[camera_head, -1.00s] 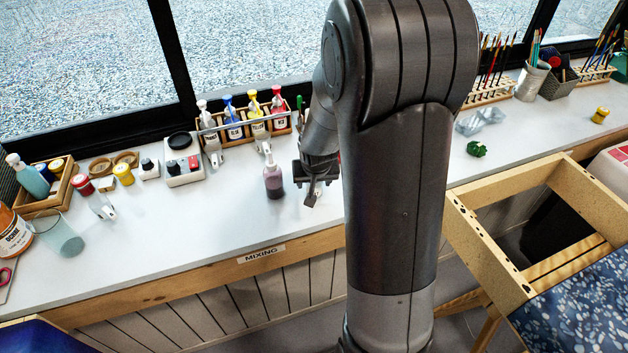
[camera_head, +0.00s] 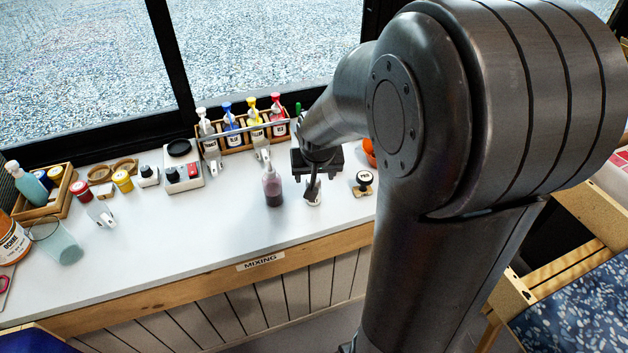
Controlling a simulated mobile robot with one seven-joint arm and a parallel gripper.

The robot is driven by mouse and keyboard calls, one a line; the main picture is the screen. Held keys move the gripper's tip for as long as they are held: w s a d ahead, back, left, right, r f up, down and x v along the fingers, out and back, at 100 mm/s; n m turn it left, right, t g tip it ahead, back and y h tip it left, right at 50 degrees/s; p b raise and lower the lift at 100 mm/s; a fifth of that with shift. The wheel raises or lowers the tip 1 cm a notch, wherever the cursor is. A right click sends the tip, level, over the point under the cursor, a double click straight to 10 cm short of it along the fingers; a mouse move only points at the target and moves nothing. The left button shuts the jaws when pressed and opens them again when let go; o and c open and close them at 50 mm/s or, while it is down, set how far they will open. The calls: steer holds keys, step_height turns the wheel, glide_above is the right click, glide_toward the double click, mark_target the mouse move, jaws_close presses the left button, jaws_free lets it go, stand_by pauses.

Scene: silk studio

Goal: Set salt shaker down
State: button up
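My gripper (camera_head: 313,184) points down over the white counter (camera_head: 225,222), to the right of a squeeze bottle with dark liquid (camera_head: 273,187). A small pale thing (camera_head: 314,200) shows at its fingertips, close to the counter top. It may be the salt shaker, but it is too small to be sure. I cannot tell whether the fingers are closed on it or whether it touches the counter. A small round thing with a dark top and pale rim (camera_head: 363,183) stands on the counter to the right of my gripper.
A wooden rack (camera_head: 238,144) of white, blue, yellow and red bottles stands behind. Pots, a scale-like box (camera_head: 184,166) and a clear cup (camera_head: 57,243) are at left. An orange thing (camera_head: 369,152) is partly behind my arm. The counter's front middle is clear.

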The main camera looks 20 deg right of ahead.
steer(key=s+a+r+n, duration=0.1)
steer(key=s+a+r, duration=0.2)
steer(key=s+r, duration=0.3)
steer(key=s+a+r+n+t+y, duration=0.1)
steer(key=s+a+r, duration=0.2)
steer(key=s+r, duration=0.4)
steer(key=s, duration=0.7)
steer(key=shift+a+r+n, duration=0.15)
steer(key=shift+r+n, duration=0.15)
steer(key=shift+n, duration=0.1)
